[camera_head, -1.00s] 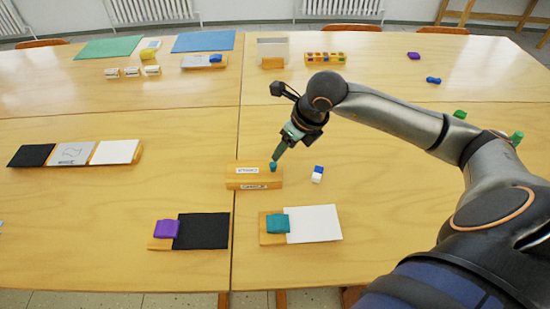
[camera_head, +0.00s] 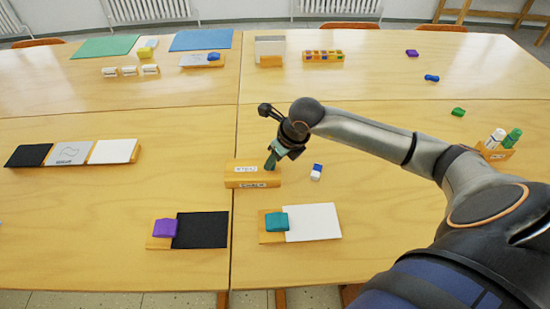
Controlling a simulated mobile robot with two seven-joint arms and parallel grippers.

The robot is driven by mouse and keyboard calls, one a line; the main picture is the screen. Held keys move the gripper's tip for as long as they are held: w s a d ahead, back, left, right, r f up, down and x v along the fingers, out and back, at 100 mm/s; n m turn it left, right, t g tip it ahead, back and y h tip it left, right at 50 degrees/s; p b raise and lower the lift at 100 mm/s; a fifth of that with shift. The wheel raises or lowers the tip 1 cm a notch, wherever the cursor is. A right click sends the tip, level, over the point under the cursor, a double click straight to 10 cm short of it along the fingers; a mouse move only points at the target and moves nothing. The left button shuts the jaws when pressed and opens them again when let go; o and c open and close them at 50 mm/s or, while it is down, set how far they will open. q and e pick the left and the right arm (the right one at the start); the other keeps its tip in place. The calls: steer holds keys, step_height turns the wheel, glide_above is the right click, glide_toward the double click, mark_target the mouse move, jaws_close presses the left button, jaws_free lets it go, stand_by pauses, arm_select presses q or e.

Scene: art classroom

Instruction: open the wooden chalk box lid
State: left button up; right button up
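The wooden chalk box (camera_head: 240,183) sits near the middle of the table, with a label on its front and another on its top. Its lid (camera_head: 238,170) appears closed. My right gripper (camera_head: 270,164) reaches down from above at the right end of the lid, pointing downward. Its green fingers are at the lid's right end, where they hide the small teal knob. I cannot tell whether they are shut on it. My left gripper is not in view.
A blue-and-white eraser (camera_head: 316,172) stands just right of the box. In front lie a white board with a teal cloth (camera_head: 277,221) and a black board with a purple cloth (camera_head: 165,228). A marker holder (camera_head: 495,153) is at the right.

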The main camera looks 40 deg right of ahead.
jaws_close()
stand_by(1.1)
